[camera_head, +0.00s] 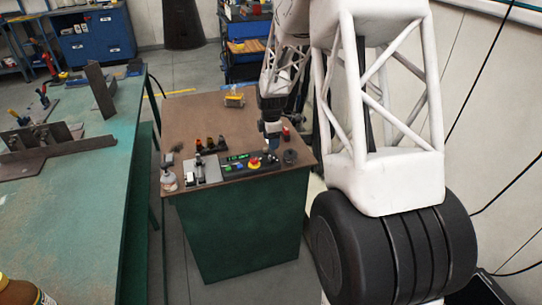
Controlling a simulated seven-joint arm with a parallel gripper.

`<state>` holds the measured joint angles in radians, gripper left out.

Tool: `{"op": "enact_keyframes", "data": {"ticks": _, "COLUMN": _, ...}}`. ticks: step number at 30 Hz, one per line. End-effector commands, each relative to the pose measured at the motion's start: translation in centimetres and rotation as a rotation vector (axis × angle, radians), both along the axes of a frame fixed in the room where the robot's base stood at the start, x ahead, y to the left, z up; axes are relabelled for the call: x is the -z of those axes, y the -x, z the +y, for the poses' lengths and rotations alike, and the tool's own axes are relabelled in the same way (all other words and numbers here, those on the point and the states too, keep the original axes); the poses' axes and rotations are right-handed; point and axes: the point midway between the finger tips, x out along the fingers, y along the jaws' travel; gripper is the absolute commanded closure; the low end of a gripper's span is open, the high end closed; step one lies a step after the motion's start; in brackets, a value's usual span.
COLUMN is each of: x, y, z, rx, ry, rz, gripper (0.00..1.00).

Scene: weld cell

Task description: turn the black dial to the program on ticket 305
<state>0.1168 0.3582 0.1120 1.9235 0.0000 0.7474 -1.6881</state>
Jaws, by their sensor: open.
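A dark control panel (233,171) lies near the front edge of the brown-topped cabinet. It has a lit green display (238,157), small coloured buttons and a red knob on a yellow base (254,165). The black dial cannot be told clearly; small dark shapes show at the panel's right end, below my gripper. My gripper (272,147) points down over that end, open, and partly hides it. Contact cannot be told. The display is too small to read. No ticket with a readable 305 shows.
A dark round object (290,156) and a red item (286,134) stand close right of my gripper. Several small coloured parts (210,144), a white bottle (168,180) and a yellow item (234,97) are on the brown top (190,115). A green workbench (85,200) stands left.

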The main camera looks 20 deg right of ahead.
Motion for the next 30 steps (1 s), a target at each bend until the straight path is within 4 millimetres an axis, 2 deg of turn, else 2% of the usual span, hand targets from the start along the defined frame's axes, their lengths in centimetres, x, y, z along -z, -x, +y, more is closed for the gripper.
{"op": "enact_keyframes", "data": {"ticks": 11, "x": 0.9, "y": 0.0, "z": 0.0, "rx": 0.001, "ry": 0.0, "rz": 0.002, "gripper": 0.4}}
{"op": "enact_keyframes", "data": {"ticks": 30, "x": 7.2, "y": 0.0, "z": 0.0, "rx": 0.001, "ry": 0.0, "rz": 0.002, "gripper": 0.4}}
